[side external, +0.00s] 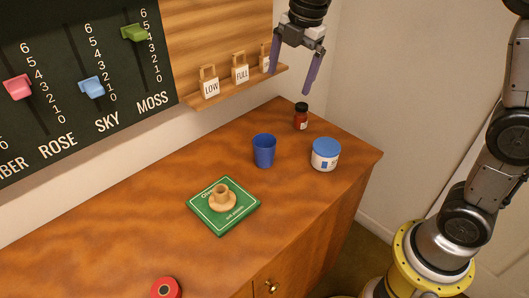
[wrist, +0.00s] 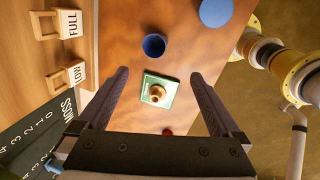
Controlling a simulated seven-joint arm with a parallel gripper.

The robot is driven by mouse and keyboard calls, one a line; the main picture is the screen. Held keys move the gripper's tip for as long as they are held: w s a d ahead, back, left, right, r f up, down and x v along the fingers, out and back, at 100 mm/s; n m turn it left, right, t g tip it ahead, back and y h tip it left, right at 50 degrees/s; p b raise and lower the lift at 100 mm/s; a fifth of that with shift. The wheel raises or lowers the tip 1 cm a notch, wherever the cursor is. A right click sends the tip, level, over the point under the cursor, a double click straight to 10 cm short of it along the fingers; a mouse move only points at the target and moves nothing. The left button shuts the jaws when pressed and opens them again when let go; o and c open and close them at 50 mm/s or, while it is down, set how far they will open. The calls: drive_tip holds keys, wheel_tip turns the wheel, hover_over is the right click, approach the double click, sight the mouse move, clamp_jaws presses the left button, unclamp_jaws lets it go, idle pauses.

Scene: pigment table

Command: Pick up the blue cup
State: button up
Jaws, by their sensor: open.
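The blue cup (side external: 264,151) stands upright on the wooden table, between a green square mat and a white jar. It also shows in the wrist view (wrist: 154,46), seen from above with its mouth open, beyond my fingertips. My gripper (side external: 292,77) is open and empty, high above the table near the wall shelf. In the wrist view its two fingers (wrist: 159,75) are spread wide apart, with the green mat seen between them. My gripper is clear of the cup and does not touch it.
A white jar with a blue lid (side external: 325,155) and a small dark-red bottle (side external: 301,117) stand near the cup. A red round object (side external: 165,289) is at the front. Tagged blocks (side external: 240,72) line the shelf.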

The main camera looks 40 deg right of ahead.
drive_tip(key=n+g, duration=0.1)
drive_tip(key=g, duration=0.1)
hover_over(264, 149)
drive_tip(key=w+d, duration=0.2)
drive_tip(key=d, duration=0.1)
wheel_tip(264, 149, down, 8)
drive_tip(key=shift+w+a+f, duration=0.1)
drive_tip(key=shift+a+f, duration=0.1)
drive_tip(key=shift+f, duration=4.05)
drive_tip(key=shift+a+f, duration=0.15)
drive_tip(key=shift+f, duration=4.1)
drive_tip(key=c, duration=1.2)
drive_tip(key=shift+r, duration=0.15)
